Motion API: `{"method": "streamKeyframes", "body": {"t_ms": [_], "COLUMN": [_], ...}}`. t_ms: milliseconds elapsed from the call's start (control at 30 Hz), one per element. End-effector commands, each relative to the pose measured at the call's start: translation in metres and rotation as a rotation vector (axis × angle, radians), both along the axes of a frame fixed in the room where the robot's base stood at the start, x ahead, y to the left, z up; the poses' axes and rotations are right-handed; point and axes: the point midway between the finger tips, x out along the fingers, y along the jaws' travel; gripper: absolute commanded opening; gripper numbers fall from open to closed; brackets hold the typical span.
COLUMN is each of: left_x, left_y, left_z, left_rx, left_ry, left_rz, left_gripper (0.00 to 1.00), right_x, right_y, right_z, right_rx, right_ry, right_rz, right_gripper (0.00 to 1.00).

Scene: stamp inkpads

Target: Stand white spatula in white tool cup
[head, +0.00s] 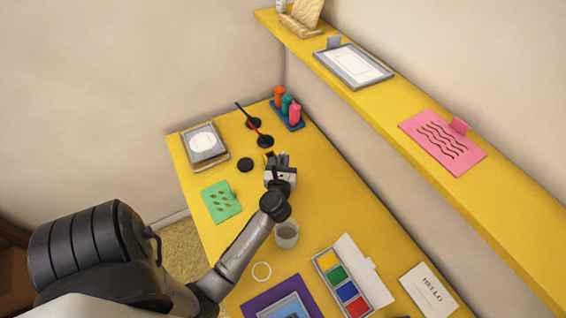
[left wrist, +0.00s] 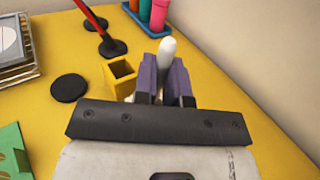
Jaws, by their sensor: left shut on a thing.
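My left gripper (head: 279,159) is over the far part of the yellow table. In the left wrist view its purple fingers (left wrist: 166,70) are shut on a slim white piece with a rounded end, seemingly the white spatula (left wrist: 167,47). Its lower part is hidden by the fingers. A square, open yellow holder (left wrist: 120,75) stands just left of the fingers; it looks empty. No clearly white tool cup shows. A greyish, see-through round cup (head: 287,235) stands nearer, beside my left forearm. My right gripper is out of view.
Black round stands with a red stick (head: 258,130) and a blue stick (head: 243,112) are beyond the gripper. A blue rack (head: 289,121) holds coloured bottles. A black disc (head: 245,165) and green card (head: 221,201) lie left. A yellow shelf (head: 400,125) overhangs right.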

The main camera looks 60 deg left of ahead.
Motion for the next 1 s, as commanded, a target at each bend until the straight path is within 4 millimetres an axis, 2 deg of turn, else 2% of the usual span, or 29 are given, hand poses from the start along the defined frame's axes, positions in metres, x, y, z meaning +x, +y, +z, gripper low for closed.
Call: {"method": "streamKeyframes", "body": {"t_ms": [333,367,633,1000], "left_x": [0.0000,0.0000,0.0001,0.0001], "left_y": [0.0000,0.0000,0.0000,0.0000], "left_z": [-0.0038,-0.0036,-0.0026,0.0029], "left_rx": [0.000,0.000,0.000,0.000], "left_ry": [0.000,0.000,0.000,0.000], "left_rz": [0.000,0.000,0.000,0.000], "left_gripper": [0.00,0.12,0.37,0.37], "right_x": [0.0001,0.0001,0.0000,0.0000], "right_y": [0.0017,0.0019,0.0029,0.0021], "right_z": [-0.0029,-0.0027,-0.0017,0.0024], "right_rx": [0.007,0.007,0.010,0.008], "right_ry": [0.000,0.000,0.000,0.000], "right_rz": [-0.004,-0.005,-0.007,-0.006], "right_gripper": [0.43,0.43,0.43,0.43]}}
